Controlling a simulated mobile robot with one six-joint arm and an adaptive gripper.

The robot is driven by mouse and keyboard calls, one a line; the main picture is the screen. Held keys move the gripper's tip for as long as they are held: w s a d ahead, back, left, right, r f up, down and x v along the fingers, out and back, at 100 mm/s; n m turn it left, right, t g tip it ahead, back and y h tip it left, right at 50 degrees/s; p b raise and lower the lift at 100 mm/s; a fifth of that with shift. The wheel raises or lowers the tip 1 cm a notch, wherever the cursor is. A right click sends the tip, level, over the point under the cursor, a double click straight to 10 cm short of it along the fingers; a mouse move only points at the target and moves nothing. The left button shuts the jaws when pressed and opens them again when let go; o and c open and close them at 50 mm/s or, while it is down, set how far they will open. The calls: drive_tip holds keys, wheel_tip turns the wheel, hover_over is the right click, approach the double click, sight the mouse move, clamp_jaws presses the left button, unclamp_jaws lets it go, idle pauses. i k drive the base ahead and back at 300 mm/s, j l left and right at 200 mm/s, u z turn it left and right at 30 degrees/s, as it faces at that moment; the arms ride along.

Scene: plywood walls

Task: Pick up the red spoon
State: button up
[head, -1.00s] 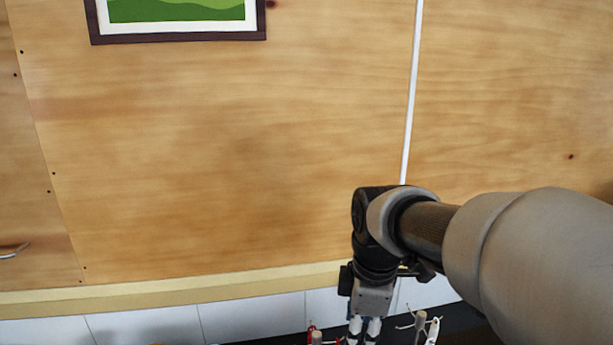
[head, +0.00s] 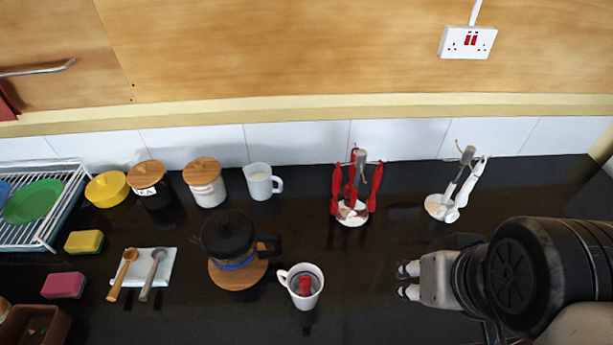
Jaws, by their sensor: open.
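Several red utensils (head: 336,185) hang around a utensil stand (head: 348,215) with a round white base at the back of the dark counter. I cannot tell which of them is a spoon. A small red object (head: 305,286) shows inside a white mug (head: 286,275) at the front middle; its shape is unclear. My gripper (head: 403,280) is open and empty, its fingers pointing left. In the picture it is to the right of the mug and below and right of the red utensils, apart from both.
A second stand (head: 434,206) with white utensils is at the back right. A black pot (head: 228,236) on a wooden board, jars (head: 207,189), a measuring cup (head: 258,182), sponges (head: 64,285), a cloth with two spoons (head: 126,270) and a dish rack (head: 70,215) fill the left.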

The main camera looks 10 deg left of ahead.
sight(305, 281)
drive_tip(key=k+j+u, duration=0.4)
drive_tip(key=j, duration=0.25)
drive_tip(key=j+u, duration=0.2)
drive_tip(key=j, duration=0.15)
drive_tip(key=k+j+u, duration=0.2)
drive_tip(key=j, duration=0.15)
drive_tip(key=i, duration=0.1)
